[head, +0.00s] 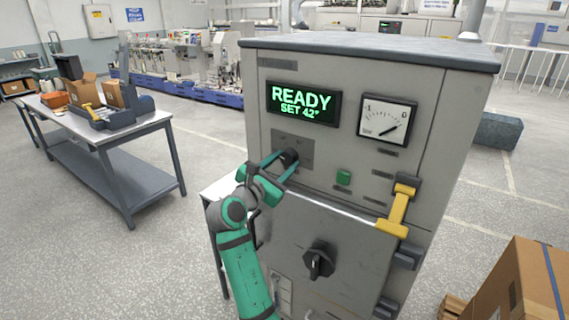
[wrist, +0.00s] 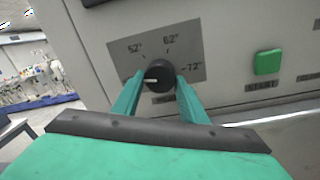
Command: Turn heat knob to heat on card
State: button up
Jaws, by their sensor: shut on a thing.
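The heat knob (head: 289,157) is a round black dial on the front panel of the grey machine (head: 350,190). In the wrist view the heat knob (wrist: 158,72) has a white pointer mark aimed left. The scale around it reads 52°, 62° and 72°; my left finger covers part of its left side. My gripper (head: 285,163) is shut on the knob, one green finger on each side, as the wrist view also shows (wrist: 159,84). The display (head: 303,103) reads "READY SET 42°". I cannot make out a heat card.
A green START button (head: 343,177) and a yellow handle (head: 399,208) sit right of the knob. A dial gauge (head: 387,119) is above. A black rotary handle (head: 319,261) is below. A table with boxes (head: 100,142) stands left; a carton (head: 530,285) is at lower right.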

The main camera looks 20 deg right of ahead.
jog(key=shift+a+n, duration=0.1)
jog(key=shift+n, duration=0.9)
jog(key=shift+s, duration=0.1)
jog(key=o, duration=1)
jog(key=shift+o, duration=0.2)
jog(key=v, duration=1)
jog(key=shift+s+a, duration=0.25)
